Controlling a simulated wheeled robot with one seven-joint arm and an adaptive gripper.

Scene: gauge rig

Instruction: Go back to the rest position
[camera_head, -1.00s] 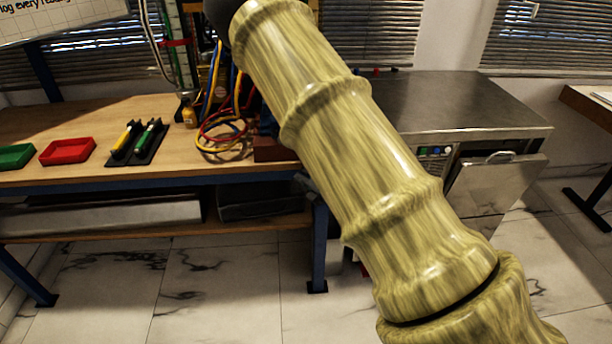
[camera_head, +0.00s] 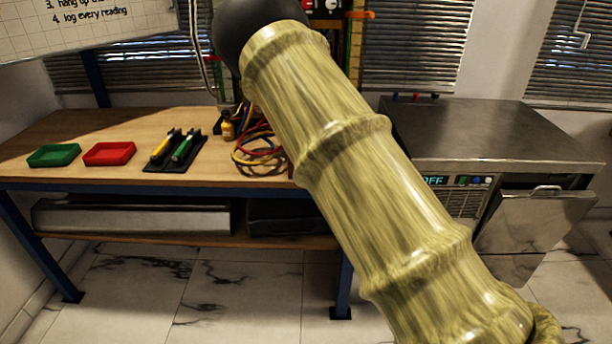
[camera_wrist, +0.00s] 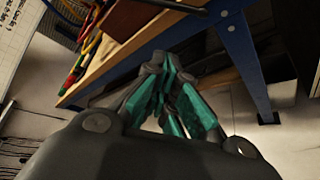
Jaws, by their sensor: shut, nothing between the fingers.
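My gripper (camera_wrist: 172,95) shows in the wrist view, with dark links and teal finger pads. Its fingers are drawn together and hold nothing. It is apart from the workbench, whose edge and blue leg (camera_wrist: 240,65) lie beyond it. In the head view my arm crosses the middle from upper left to lower right, and my gripper is not visible there. The arm hides part of the bench's right end and whatever is behind it.
The wooden workbench (camera_head: 60,135) bears a green tray (camera_head: 54,155), a red tray (camera_head: 109,153), a black holder with yellow and green tools (camera_head: 176,150) and coiled cables (camera_head: 258,148). A metal-topped cabinet (camera_head: 490,130) with an open door (camera_head: 535,215) stands right. Marble-like floor is clear in front.

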